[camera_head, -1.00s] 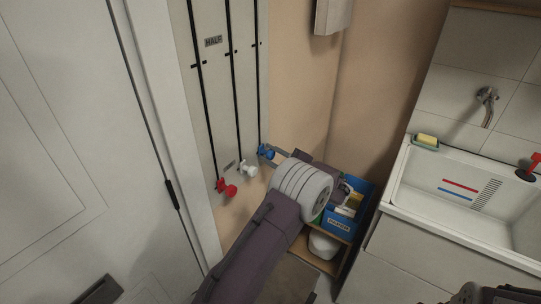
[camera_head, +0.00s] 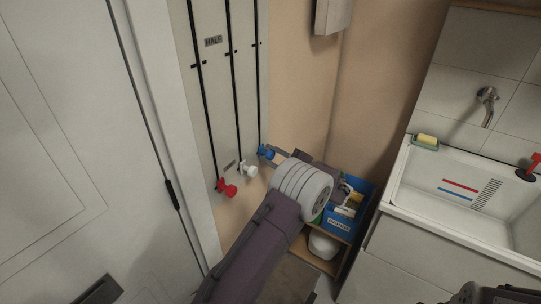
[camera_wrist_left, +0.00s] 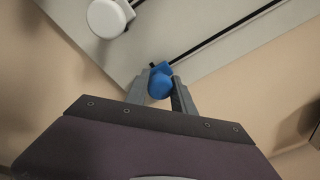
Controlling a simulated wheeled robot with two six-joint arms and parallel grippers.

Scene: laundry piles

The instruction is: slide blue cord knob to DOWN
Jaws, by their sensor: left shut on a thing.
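The blue cord knob (camera_head: 266,152) is at the lower end of the rightmost black slot on the pale wall panel (camera_head: 220,90). My left gripper (camera_head: 270,153) is shut on it. In the left wrist view the blue knob (camera_wrist_left: 160,82) sits between the two grey fingers (camera_wrist_left: 160,88), against the panel's edge. The white knob (camera_head: 247,169) and the red knob (camera_head: 227,188) are at the low ends of the other two slots. A HALF label (camera_head: 213,41) is higher up, and a small label low down is too small to read. My right gripper does not show clearly.
A blue box (camera_head: 348,212) with packets stands on a small wooden shelf (camera_head: 325,265) beside my left arm. A white sink (camera_head: 470,195) with a sponge (camera_head: 427,140) and a red-handled item is at right. A white door (camera_head: 70,150) is at left.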

